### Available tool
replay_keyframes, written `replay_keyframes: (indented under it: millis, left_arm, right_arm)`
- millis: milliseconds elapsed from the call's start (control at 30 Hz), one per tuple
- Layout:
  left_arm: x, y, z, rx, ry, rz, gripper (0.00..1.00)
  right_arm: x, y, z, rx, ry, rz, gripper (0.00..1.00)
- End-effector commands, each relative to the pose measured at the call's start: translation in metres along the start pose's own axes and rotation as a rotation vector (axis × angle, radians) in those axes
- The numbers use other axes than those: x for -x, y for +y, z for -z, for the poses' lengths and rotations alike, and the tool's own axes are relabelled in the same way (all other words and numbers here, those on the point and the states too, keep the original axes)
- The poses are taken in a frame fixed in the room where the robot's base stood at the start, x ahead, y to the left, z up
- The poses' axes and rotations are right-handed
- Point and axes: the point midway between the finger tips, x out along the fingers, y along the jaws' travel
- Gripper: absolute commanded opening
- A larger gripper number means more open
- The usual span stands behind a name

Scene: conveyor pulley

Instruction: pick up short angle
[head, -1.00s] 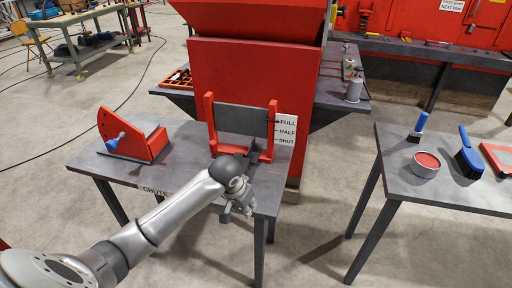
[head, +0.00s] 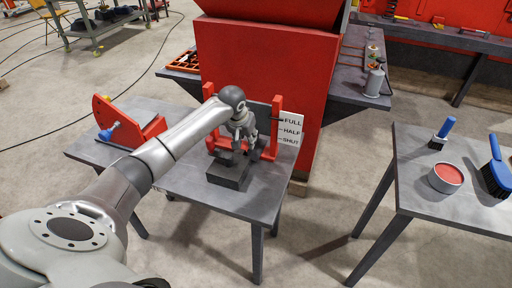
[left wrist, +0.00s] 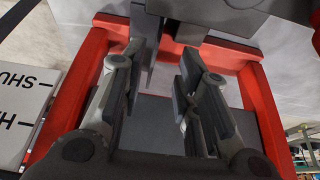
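I cannot pick out the short angle for certain in either view. My left gripper (head: 243,138) is in front of the red gate frame (head: 276,120) on the middle table. In the left wrist view its two fingers (left wrist: 165,85) are apart with no object clearly held between them. The red frame (left wrist: 262,110) shows on both sides of them. A dark grey plate (left wrist: 155,125) lies behind the fingers, partly hidden. I cannot tell whether the fingers touch it. My right gripper is not in view.
A dark block (head: 229,172) is on the middle table (head: 215,196) below my gripper. A red bracket with a blue handle (head: 113,128) is at its left. The right table holds a red-topped tin (head: 446,177) and blue-handled brushes (head: 494,170). Floor is clear between the tables.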

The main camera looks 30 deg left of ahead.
Motion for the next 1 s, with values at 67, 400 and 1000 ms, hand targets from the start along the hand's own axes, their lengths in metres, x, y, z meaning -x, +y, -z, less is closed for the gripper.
replay_keyframes:
  millis: [67, 400, 1000]
  left_arm:
    - [-0.006, 0.002, -0.001, -0.001, -0.002, -0.001, 0.29]
    - [-0.047, 0.006, -0.005, -0.001, 0.000, 0.000, 0.29]
    - [-0.051, 0.005, -0.005, -0.002, 0.000, 0.001, 0.00]
  right_arm:
    - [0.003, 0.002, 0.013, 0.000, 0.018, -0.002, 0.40]
    - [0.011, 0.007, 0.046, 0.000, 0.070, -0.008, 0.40]
    - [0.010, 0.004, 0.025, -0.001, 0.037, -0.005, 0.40]
